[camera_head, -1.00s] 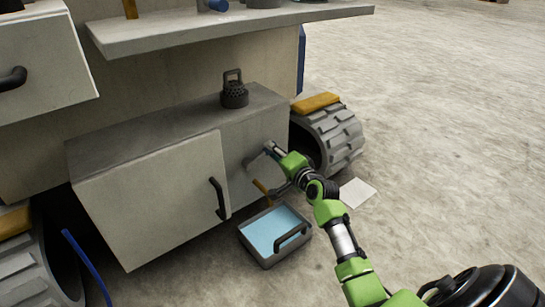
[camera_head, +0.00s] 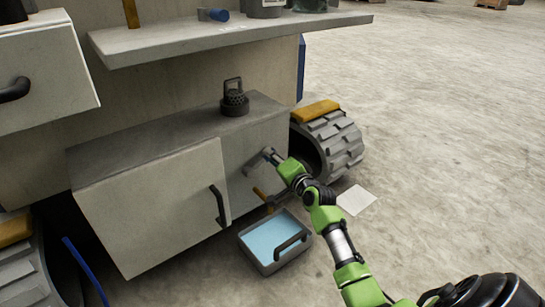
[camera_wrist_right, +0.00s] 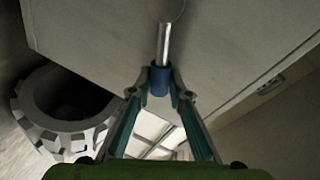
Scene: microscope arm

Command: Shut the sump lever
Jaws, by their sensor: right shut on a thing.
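The lever, a bright metal rod with a blue grip (camera_wrist_right: 159,80), shows in the right wrist view, its rod meeting a flat grey face. My right gripper (camera_wrist_right: 160,95) is shut on the blue grip, with a fingertip on each side. In the head view my right gripper (camera_head: 269,154) is at the right-hand face of the grey box (camera_head: 262,130), beside the wheel. The lever is mostly hidden or too small to make out there. My left gripper is in neither view.
A tray of blue liquid (camera_head: 247,256) stands on the floor below my right arm. A yellow bar (camera_head: 262,196) sticks out above it. A treaded wheel (camera_head: 340,146) is close on the right, with a white sheet (camera_head: 356,200) near it.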

